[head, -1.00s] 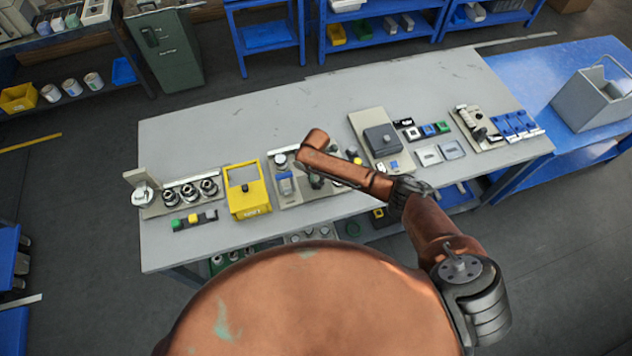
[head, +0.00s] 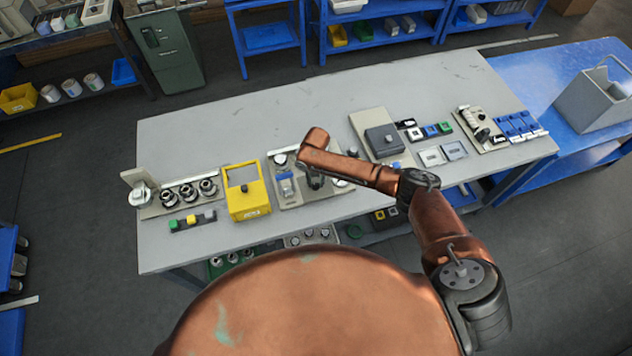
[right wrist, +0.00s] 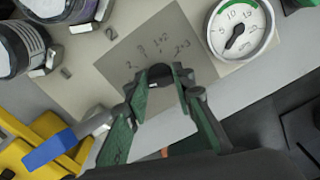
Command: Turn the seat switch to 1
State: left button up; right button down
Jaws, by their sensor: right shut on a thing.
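The seat switch is a dark knob (right wrist: 160,72) on a grey square plate (right wrist: 128,64) with printed position marks, in the right wrist view. My right gripper (right wrist: 158,84) is shut on the knob, one green-padded finger on each side. The fingers hide much of the knob, and I cannot tell which mark it points at. In the head view my right gripper (head: 316,182) is low over the panel (head: 284,200) right of the yellow box, mostly hidden by my copper arm. My left gripper is not in view.
A round gauge (right wrist: 240,28) sits right of the switch. A blue-handled lever (right wrist: 48,150) and a yellow box (head: 246,188) are to the left. A grey box on a panel (head: 383,140) stands right of my arm. The back of the bench (head: 250,120) is clear.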

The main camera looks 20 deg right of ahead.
aim_at(316, 183)
dwell(0.4)
jog(key=c, duration=1.6)
grip_release()
notch_tip(316, 183, up, 12)
